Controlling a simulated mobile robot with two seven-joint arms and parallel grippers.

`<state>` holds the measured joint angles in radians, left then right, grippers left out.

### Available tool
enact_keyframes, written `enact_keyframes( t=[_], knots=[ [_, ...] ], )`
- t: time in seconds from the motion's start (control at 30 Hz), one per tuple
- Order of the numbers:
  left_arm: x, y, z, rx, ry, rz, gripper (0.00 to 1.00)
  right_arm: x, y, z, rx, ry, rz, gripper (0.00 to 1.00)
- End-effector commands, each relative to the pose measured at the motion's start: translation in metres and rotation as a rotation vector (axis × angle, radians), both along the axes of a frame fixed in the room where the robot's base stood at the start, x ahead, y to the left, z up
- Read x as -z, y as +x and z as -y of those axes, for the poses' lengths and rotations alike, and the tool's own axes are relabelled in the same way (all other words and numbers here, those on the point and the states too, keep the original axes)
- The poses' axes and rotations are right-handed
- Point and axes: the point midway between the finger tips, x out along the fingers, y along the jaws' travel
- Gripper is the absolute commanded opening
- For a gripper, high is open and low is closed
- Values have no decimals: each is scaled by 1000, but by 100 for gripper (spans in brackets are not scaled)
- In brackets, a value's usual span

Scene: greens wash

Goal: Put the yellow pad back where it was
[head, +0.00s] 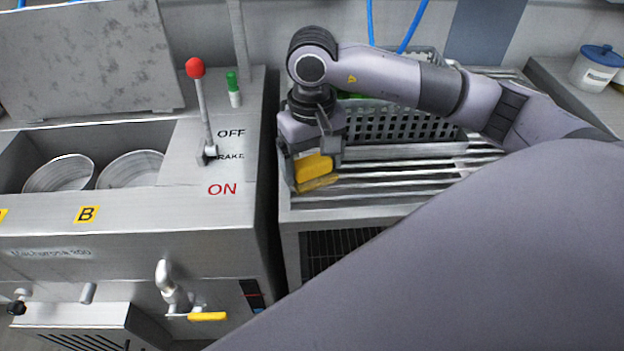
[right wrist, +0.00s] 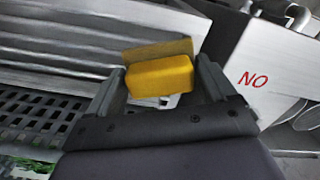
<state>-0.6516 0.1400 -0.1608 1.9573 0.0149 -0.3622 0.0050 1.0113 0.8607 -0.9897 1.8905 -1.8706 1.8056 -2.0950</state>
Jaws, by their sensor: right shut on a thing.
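The yellow pad (head: 313,167) is a small block in my right gripper (head: 316,160), at the front left of the slatted metal rack (head: 400,190). In the right wrist view, the yellow pad (right wrist: 160,77) lies between the two fingers of my right gripper (right wrist: 165,84), which is shut on it. A duller yellow patch shows just beside the pad over the slats; I cannot tell whether it is a reflection or another surface. Whether the pad touches the rack is not clear. My left gripper is not in view.
A grey perforated crate (head: 400,122) stands on the rack behind my right gripper. Left of the rack is a steel washer (head: 140,255) with a red-knobbed lever (head: 197,90) and a green-capped marker (head: 233,88). A blue-lidded tub (head: 596,70) stands at the far right.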

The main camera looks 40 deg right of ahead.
Motion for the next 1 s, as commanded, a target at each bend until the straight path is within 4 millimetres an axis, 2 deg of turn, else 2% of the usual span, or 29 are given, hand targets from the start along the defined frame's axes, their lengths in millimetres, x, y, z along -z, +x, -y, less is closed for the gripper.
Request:
enact_keyframes(
  t=[0.17,0.43,0.67,0.83,0.87,0.9,1.0],
  knots=[
    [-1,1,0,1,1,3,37,12,0,0,0,0,0,56],
    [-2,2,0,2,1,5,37,48,0,0,1,-1,-2,56],
    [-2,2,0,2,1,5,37,51,0,0,0,0,2,56],
    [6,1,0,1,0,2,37,56,0,0,0,0,2,56],
    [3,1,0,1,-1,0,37,54,0,0,0,0,1,94],
    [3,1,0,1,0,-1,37,54,0,0,0,0,1,100],
    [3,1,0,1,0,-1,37,54,0,0,0,0,1,100]
  ],
)
